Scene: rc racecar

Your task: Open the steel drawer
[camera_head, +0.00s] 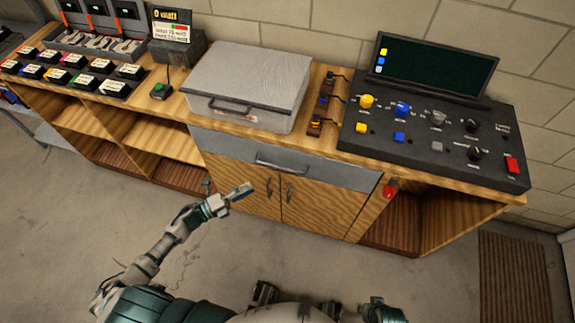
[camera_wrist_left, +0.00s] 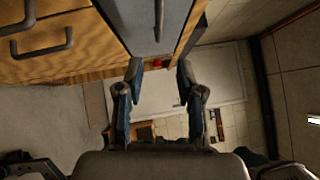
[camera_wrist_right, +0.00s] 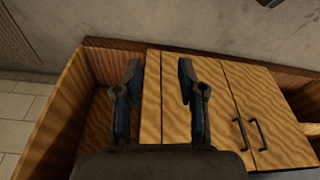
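The steel drawer (camera_head: 333,173) is a grey panel under the worktop with a dark bar handle (camera_head: 281,163); it looks closed. In the left wrist view the drawer front (camera_wrist_left: 133,18) and its handle (camera_wrist_left: 158,20) are at the top, beyond the fingertips. My left gripper (camera_head: 243,191) is in front of the cabinet, below and left of the handle and apart from it. The left wrist view shows its fingers (camera_wrist_left: 159,68) open and empty. My right gripper (camera_wrist_right: 160,70) is open and empty, facing the wooden cabinet fronts; I cannot make it out clearly in the head view.
Wooden doors (camera_head: 245,186) with two handles are under the drawer. A grey lidded box (camera_head: 245,85) and a black control panel (camera_head: 435,130) stand on the worktop. A red button (camera_head: 389,192) is right of the drawer. Open shelves flank the doors. The floor in front is clear.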

